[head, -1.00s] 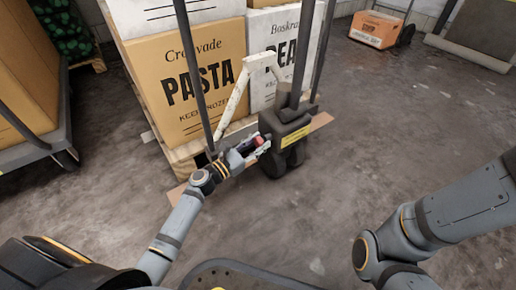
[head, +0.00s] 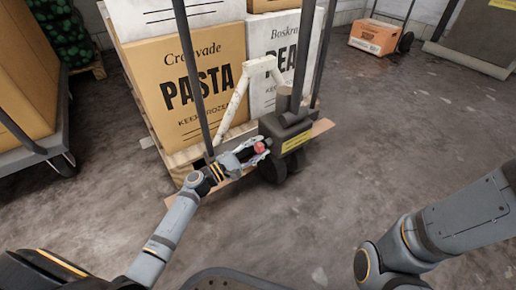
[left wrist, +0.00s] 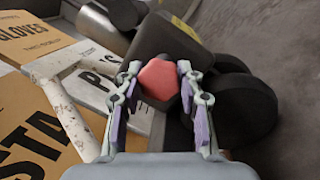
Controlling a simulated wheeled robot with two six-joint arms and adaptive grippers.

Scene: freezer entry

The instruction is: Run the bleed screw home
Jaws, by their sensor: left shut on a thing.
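The bleed screw has a red, faceted head (head: 259,147), at the side of a dark pump unit (head: 285,130) with a yellow label. In the left wrist view the red head (left wrist: 159,79) sits between the two fingers, in front of the dark housing (left wrist: 168,40). My left gripper (head: 257,150) is shut on the red head; its fingers (left wrist: 159,84) touch it from both sides. The screw's shank is hidden behind the head, so its depth cannot be told. My right forearm shows at the right, but its gripper is out of frame.
A wooden pallet with a PASTA carton (head: 190,85) and a white carton (head: 275,70) stands behind the pump. Dark posts and a cream handle (head: 238,95) rise close to my left gripper. Dark wheels (left wrist: 235,100) sit beside the screw.

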